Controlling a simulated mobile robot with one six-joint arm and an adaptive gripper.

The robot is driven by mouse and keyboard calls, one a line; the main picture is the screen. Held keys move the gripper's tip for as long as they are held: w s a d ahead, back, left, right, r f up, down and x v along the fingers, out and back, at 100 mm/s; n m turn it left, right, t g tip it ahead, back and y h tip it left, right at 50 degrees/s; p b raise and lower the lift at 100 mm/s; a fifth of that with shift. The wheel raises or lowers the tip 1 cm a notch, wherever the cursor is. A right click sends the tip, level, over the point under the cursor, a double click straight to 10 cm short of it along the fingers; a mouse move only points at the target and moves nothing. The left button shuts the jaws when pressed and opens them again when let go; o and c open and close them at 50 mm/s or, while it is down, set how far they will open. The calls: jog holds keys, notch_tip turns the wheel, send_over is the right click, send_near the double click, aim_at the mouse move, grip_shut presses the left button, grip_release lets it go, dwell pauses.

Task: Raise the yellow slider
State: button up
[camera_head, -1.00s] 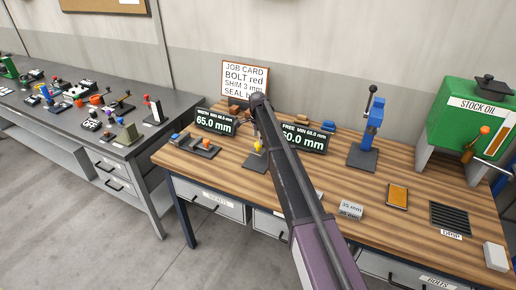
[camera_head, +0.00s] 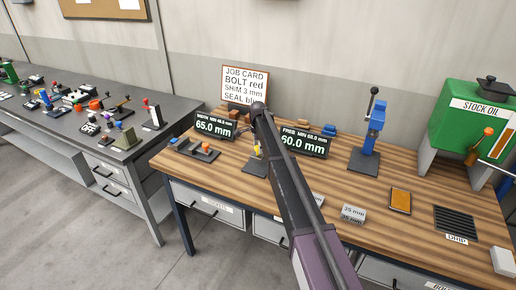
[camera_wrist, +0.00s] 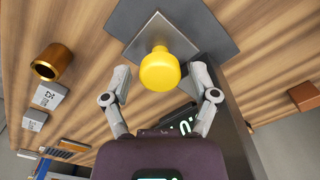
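The yellow slider (camera_wrist: 160,70) shows in the wrist view as a rounded yellow knob on a grey plate. My gripper (camera_wrist: 160,82) is open, with one finger on each side of the knob and a visible gap to both. In the head view a small part of the yellow slider (camera_head: 258,148) shows beside my arm, above a dark base plate (camera_head: 254,166) on the wooden bench. My arm hides the rest of it, and my fingers are hidden there.
Two displays stand nearby, one reading 65.0 mm (camera_head: 215,126) and one reading 60.0 mm (camera_head: 304,141). A blue press (camera_head: 368,140) stands to the right. A brass cup (camera_wrist: 52,62) and grey blocks (camera_wrist: 48,95) lie left in the wrist view.

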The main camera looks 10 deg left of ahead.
aim_at(258, 147)
grip_shut()
notch_tip(258, 147, up, 7)
jog(key=p, duration=0.6)
jog(key=shift+f+p, duration=0.2)
jog(key=shift+p, duration=0.1)
jog(key=shift+o, duration=1.9)
grip_release()
jog(key=shift+f, duration=0.15)
